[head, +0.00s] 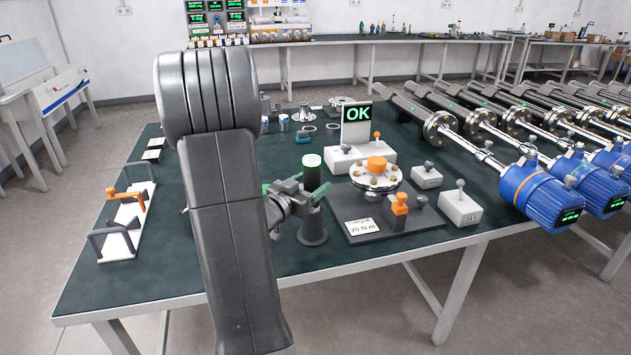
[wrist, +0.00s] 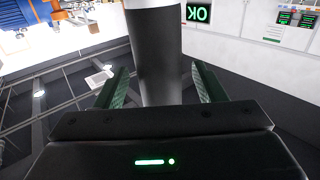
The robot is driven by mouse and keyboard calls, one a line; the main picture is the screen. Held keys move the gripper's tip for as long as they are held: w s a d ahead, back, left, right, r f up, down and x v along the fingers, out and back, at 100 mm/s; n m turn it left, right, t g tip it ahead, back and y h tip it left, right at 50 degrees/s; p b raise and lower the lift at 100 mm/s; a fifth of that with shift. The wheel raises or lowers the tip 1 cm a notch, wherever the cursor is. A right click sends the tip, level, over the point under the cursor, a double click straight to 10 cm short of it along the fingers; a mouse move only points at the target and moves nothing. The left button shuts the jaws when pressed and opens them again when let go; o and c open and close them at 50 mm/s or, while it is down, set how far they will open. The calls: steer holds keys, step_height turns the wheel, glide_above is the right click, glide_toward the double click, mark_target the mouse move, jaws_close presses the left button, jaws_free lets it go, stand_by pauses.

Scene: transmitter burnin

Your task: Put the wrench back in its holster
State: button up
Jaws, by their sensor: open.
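What looks like the wrench (head: 312,174) is a dark upright cylinder with a green top, left of the plate marked 20 N m. Its lower end appears to stand in a dark holster (head: 312,232) with a round flared base. My gripper (head: 307,190) is at the cylinder's mid-height, coming in from the left. In the wrist view, my gripper (wrist: 163,88) is open, its green-padded fingers on either side of the grey cylinder (wrist: 155,50). A gap shows at the right finger; contact on the left is unclear. My arm hides part of the table.
A flange with an orange cap (head: 376,164) sits on the dark plate (head: 350,203). Behind it, a display (head: 357,122) reads OK. A white rack with handles (head: 127,225) is at left. Blue transmitters (head: 543,195) line the right side.

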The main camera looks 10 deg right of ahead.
steer(key=v, duration=1.1)
steer(key=x, duration=1.3)
steer(key=shift+w+d, duration=0.2)
steer(key=shift+d, duration=0.1)
steer(key=shift+r+p, duration=0.3)
steer(key=shift+r, duration=0.05)
steer(key=shift+a, duration=0.1)
